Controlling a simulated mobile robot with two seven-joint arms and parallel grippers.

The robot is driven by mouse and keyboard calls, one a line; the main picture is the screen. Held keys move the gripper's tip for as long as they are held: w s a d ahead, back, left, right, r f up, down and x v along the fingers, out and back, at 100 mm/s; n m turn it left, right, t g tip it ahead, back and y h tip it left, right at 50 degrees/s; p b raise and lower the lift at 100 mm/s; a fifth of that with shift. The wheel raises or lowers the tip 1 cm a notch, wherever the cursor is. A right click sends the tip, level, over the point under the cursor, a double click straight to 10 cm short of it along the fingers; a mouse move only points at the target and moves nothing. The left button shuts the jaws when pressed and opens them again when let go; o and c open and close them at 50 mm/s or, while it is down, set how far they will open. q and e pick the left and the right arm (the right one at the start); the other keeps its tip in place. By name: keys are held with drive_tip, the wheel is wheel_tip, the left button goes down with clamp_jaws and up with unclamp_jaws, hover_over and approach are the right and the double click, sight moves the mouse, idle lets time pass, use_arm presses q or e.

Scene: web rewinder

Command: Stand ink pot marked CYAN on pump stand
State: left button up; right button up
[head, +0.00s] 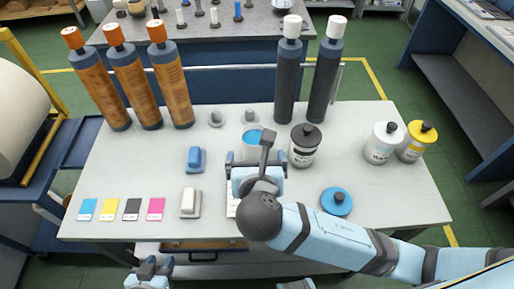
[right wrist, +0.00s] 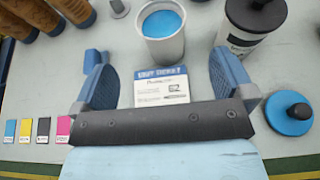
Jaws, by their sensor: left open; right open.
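An open pot (head: 252,146) with bright blue ink stands at mid-table, partly behind my right gripper. It also shows upright in the right wrist view (right wrist: 164,45); I can read no CYAN mark on it. A blue lid with a dark knob (head: 337,202) lies to its right, also in the right wrist view (right wrist: 289,113). My right gripper (head: 256,160) is open and empty, on the near side of the pot, over a printed card (right wrist: 162,88). My left gripper (head: 150,270) is open, below the table's front edge. I cannot make out the pump stand.
A black-lidded pot (head: 304,147) stands right of the open pot. White-lidded (head: 383,144) and yellow-lidded (head: 417,142) pots stand farther right. Orange bottles (head: 135,82) and dark bottles (head: 305,82) line the back. Color cards (head: 122,209) and blocks (head: 195,160) lie left.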

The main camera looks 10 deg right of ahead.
sight(254, 129)
drive_tip(key=b+x, duration=0.1)
drive_tip(key=x, duration=1.1)
drive_tip(key=c, duration=1.6)
drive_tip(key=shift+c, duration=0.2)
drive_tip(key=shift+r, duration=0.1)
